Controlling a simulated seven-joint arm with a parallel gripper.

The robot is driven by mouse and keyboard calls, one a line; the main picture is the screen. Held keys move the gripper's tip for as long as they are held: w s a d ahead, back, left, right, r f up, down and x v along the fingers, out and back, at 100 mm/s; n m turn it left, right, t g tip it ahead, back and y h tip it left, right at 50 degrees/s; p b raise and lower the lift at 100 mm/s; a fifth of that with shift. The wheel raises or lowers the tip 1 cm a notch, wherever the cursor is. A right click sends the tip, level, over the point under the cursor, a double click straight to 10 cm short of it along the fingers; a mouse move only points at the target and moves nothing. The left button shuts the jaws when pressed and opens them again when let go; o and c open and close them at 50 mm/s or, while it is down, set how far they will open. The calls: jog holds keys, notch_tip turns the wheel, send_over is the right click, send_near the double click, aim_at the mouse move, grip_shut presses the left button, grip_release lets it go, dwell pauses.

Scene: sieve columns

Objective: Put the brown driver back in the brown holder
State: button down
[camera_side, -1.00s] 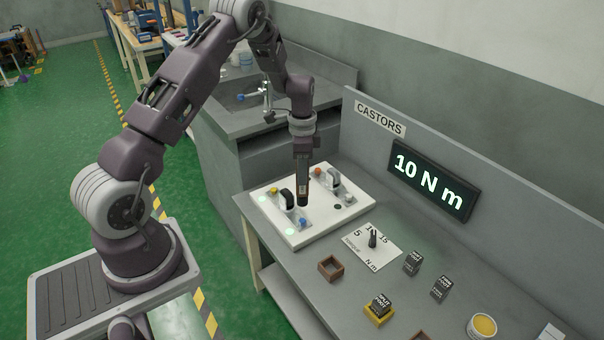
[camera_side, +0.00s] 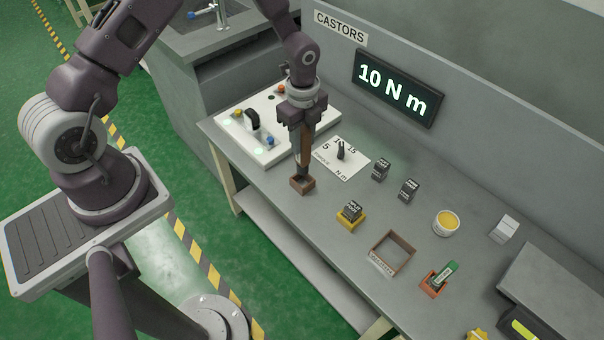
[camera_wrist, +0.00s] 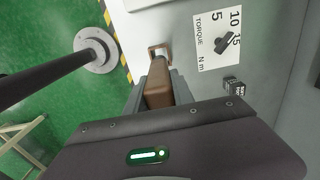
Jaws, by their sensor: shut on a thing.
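The brown driver (camera_side: 305,146) is upright in my gripper (camera_side: 303,124), its dark shaft pointing down. My gripper is shut on its upper part. The brown holder (camera_side: 301,189), a small square box, stands on the bench directly under the driver. The driver's lower end is at the holder's opening; I cannot tell how far inside it is. In the wrist view the driver (camera_wrist: 158,86) lies between the fingers, with the holder (camera_wrist: 151,49) at its far end and partly hidden.
A white panel (camera_side: 240,145) with knobs and a torque dial card (camera_side: 343,160) stand behind. A yellow holder (camera_side: 345,222) with a dark box, a square brown tray (camera_side: 391,247) and an orange holder (camera_side: 430,286) with a green item are to the right. A display (camera_side: 398,88) reads 10 N m.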

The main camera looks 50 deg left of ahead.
aim_at(302, 159)
notch_tip(302, 159, down, 7)
jog(key=shift+a+f, duration=0.1)
jog(key=shift+f, duration=0.15)
jog(key=c, duration=1.1)
grip_release()
